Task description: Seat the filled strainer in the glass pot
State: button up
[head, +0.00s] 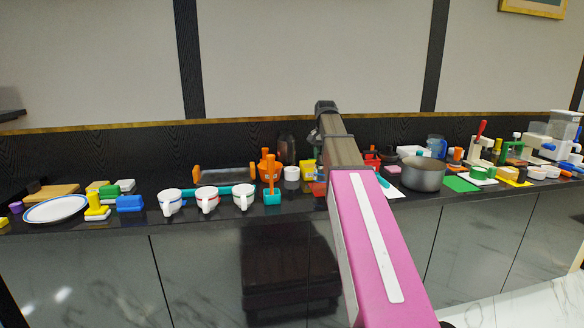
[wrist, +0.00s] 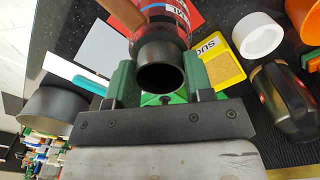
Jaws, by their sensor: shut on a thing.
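My gripper (wrist: 158,88) has green fingers shut on a dark, round, cup-like piece in the wrist view, which I take to be the strainer (wrist: 162,55). Its round opening faces the camera and the inside looks dark, so I cannot tell its filling.
A steel saucepan (head: 422,174) stands right of my arm; white cups (head: 207,199) line the front left.

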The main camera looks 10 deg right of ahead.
jog(key=shift+f, duration=0.4)
jog(key=o, duration=1.3)
jog(key=shift+c, duration=1.6)
notch_tip(320, 180, up, 12)
jog(key=shift+f, duration=0.25)
